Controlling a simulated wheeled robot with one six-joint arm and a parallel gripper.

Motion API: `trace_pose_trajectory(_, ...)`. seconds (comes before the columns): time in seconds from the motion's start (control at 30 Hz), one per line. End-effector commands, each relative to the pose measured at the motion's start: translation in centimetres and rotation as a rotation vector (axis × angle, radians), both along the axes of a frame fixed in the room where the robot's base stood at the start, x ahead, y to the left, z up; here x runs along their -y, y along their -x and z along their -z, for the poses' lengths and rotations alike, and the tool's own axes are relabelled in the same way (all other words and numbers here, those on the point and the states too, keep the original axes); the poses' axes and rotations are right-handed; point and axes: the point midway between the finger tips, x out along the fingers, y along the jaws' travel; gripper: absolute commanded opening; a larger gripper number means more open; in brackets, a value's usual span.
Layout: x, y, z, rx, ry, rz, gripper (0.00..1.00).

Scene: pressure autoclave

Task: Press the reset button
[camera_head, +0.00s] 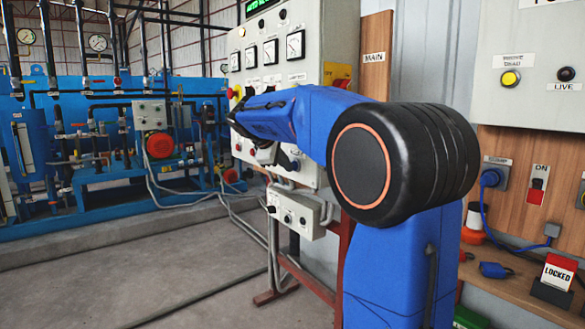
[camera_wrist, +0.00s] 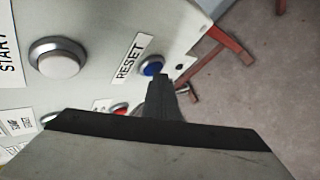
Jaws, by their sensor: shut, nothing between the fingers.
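The reset button (camera_wrist: 152,66) is a small blue button in a silver ring beside a white label reading RESET (camera_wrist: 130,60). It sits on the pale control panel (camera_wrist: 100,22), near the panel's edge in the wrist view. My gripper (camera_wrist: 160,80) is shut and empty. Its dark fingertips appear just below the blue button in the wrist view. I cannot tell whether they touch it. In the head view, my blue arm reaches across the front of the control panel (camera_head: 340,46) and hides part of its lower face.
A large white button (camera_wrist: 57,58) beside a START label and a red button (camera_wrist: 120,110) are close by on the panel. A small grey control box (camera_head: 297,217) hangs below it. A red metal stand (camera_wrist: 225,42) and open concrete floor (camera_wrist: 275,75) lie past the panel edge.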

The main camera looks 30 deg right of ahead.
Motion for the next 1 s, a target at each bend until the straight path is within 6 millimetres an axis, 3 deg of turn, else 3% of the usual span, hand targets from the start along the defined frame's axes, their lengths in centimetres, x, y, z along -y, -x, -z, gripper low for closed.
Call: trace_pose_trajectory(1.0,-2.6,0.1,0.0,0.000,0.001,-0.002,0.00)
